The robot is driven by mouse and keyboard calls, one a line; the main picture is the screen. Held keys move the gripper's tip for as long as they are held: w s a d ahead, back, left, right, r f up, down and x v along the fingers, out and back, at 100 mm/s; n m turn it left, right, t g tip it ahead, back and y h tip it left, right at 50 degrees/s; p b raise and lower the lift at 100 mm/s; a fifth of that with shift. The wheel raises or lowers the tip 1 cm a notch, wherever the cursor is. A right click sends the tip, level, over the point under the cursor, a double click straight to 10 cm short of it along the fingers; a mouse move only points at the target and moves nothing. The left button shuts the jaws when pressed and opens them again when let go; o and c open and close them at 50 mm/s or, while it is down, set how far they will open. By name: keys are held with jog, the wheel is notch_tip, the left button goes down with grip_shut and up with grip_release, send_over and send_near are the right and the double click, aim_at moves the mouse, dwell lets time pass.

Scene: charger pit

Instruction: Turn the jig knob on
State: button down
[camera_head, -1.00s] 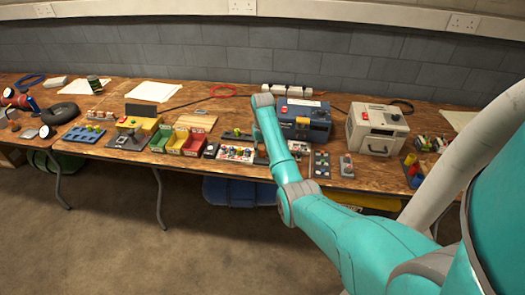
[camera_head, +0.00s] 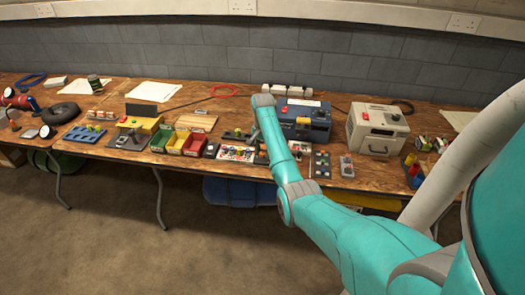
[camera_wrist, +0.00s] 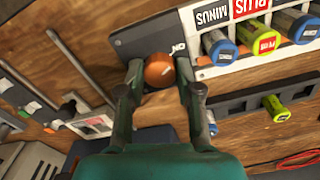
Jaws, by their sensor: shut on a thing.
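The jig knob (camera_wrist: 158,72) is a round orange-brown knob on the dark grey end plate of the jig (camera_wrist: 143,42) in the wrist view. A white strip of the jig with MINUS and PLUS labels and several capped cells lies to the right. My gripper (camera_wrist: 159,67) has one finger on each side of the knob and is shut on it. Which way the knob is turned cannot be told. In the head view the jig (camera_head: 236,153) stands near the bench's front edge, and my arm hides the gripper and knob.
A blue box (camera_head: 312,128) and a beige box (camera_head: 377,130) stand behind and right of the arm. A small dark panel (camera_head: 321,165) lies close on the right. A dark rack with a green-capped cell (camera_wrist: 275,108) is near the gripper. Coloured bins (camera_head: 193,145) stand left.

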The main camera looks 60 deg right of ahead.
aim_at(262, 152)
dwell(0.3)
jog(key=c, duration=0.8)
grip_release()
jog(key=shift+o, duration=0.2)
notch_tip(262, 152, up, 8)
jog(key=shift+f, duration=0.25)
